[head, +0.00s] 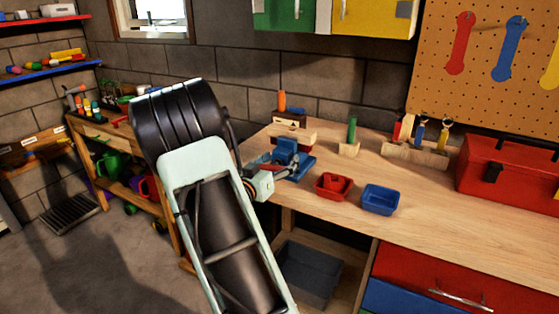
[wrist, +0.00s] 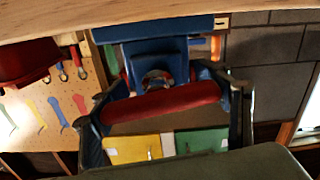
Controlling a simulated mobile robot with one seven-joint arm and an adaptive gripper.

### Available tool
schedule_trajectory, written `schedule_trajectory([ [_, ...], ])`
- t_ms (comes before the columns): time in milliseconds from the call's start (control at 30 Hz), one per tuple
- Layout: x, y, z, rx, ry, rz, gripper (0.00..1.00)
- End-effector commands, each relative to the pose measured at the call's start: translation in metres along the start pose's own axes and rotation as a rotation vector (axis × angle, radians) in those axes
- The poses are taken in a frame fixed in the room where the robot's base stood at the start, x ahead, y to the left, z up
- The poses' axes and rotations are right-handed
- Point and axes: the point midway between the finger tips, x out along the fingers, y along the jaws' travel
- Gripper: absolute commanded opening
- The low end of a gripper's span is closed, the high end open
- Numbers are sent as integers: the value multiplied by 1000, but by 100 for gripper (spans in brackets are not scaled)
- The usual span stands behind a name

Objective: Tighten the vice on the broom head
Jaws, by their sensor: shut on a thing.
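The blue vice (head: 287,150) stands at the left front edge of the wooden workbench. It also fills the upper middle of the wrist view (wrist: 150,52), which appears upside down. A red bar, seemingly the vice handle (wrist: 170,103), lies across between the two fingers of my gripper (wrist: 163,84). My gripper is shut on this bar. In the head view my arm comes from the lower left and partly hides the gripper and the handle. A pale wooden block (head: 293,134) shows just behind the vice; I cannot tell whether it is the broom head or whether the jaws touch it.
A red bin (head: 333,187) and a blue bin (head: 380,199) sit right of the vice. A green-handled block (head: 350,140), a tool rack (head: 415,153) and a red toolbox (head: 508,172) stand further back and right.

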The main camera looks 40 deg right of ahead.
Motion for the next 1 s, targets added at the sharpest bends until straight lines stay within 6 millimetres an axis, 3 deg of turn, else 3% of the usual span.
schedule_trajectory([
  [533, 0, 0, 2, 35, 1, 0, 42],
  [1000, 0, 1, 4, 329, 1, 0, 42],
])
